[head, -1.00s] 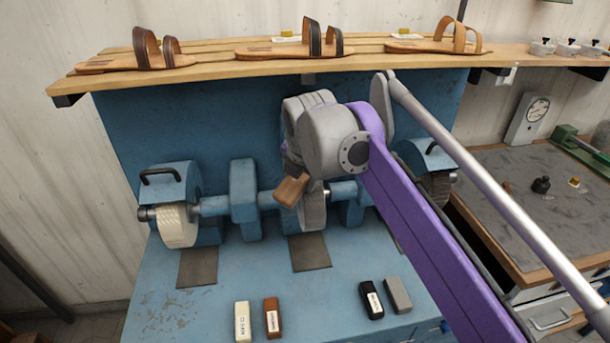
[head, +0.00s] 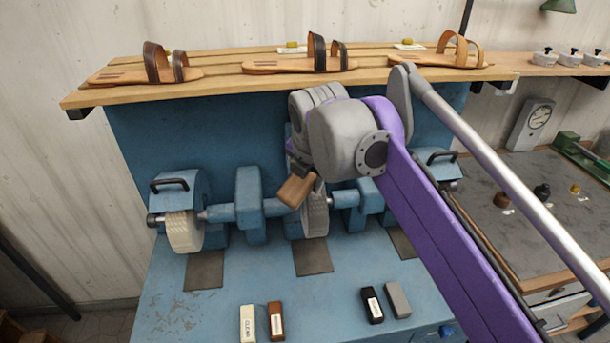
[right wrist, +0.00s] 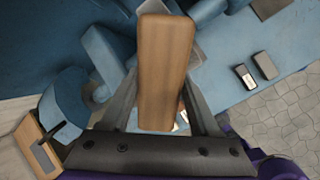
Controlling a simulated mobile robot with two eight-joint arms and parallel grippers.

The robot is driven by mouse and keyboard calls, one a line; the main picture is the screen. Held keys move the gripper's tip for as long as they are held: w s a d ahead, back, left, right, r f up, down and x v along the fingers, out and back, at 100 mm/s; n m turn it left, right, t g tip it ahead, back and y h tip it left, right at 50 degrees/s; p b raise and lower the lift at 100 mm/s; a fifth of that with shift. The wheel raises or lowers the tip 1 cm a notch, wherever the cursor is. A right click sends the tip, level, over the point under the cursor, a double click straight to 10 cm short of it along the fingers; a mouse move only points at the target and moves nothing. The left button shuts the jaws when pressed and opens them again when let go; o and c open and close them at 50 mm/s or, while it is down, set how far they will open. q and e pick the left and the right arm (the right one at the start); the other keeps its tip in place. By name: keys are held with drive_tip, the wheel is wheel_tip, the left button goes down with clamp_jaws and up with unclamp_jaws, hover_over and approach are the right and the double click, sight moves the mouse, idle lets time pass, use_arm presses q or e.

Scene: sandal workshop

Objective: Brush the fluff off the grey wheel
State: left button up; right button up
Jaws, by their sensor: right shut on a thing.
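The grey wheel (head: 316,217) sits on the blue grinding machine's shaft, in the middle of the head view. Its upper left is hidden by my right gripper and what it holds. I cannot make out fluff on it. My right gripper (head: 303,174) is shut on a wooden brush (head: 297,191), whose brown block tilts in front of the wheel's upper left. I cannot tell whether they touch. In the right wrist view the brush block (right wrist: 163,70) stands between the two dark fingers; its bristles are hidden. My left gripper is not in view.
A cream wheel (head: 184,232) is at the left of the machine. Several small bars, including a brown one (head: 276,320) and a black one (head: 372,305), lie on the blue bench top. A shelf (head: 220,83) with sandals runs above. My right arm hides the machine's right part.

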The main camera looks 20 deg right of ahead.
drive_tip(key=shift+s+r, duration=0.25)
drive_tip(key=shift+r, duration=0.1)
drive_tip(key=shift+p+v, duration=0.75)
drive_tip(key=shift+v, duration=0.35)
drive_tip(key=shift+w, duration=0.1)
drive_tip(key=shift+f, duration=0.15)
drive_tip(key=shift+b+x, duration=1.1)
drive_tip(key=shift+x, duration=2.2)
drive_tip(key=shift+b+x, duration=0.3)
drive_tip(key=shift+x, duration=0.65)
